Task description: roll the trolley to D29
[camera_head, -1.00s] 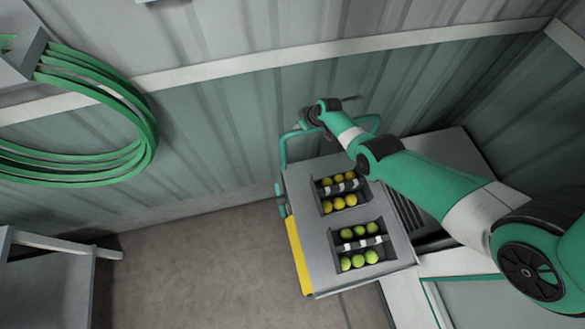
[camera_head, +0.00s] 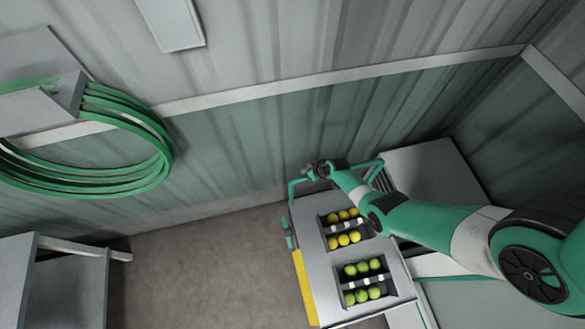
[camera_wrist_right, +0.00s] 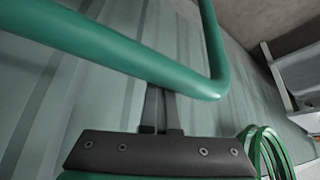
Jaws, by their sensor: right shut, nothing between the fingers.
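The trolley (camera_head: 318,268) stands below the corrugated wall. It has a grey top, a yellow side strip and a green tube handle (camera_head: 292,190) at its far end. Two recesses in its top hold yellow and green tomatoes. My right gripper (camera_head: 310,170) is at the handle, partly lost against it in the head view. In the right wrist view the gripper's dark fingers (camera_wrist_right: 160,108) are together with nothing between them. The green handle bar (camera_wrist_right: 120,52) crosses over them and hides their tips; I cannot tell whether they touch it. My left gripper is not in view. No D29 marking is readable.
A coiled green hose (camera_head: 90,185) hangs on the wall at left. A grey table or bench (camera_head: 62,285) stands at lower left. A grey box (camera_head: 425,165) is right of the trolley. Bare floor (camera_head: 200,265) lies between bench and trolley.

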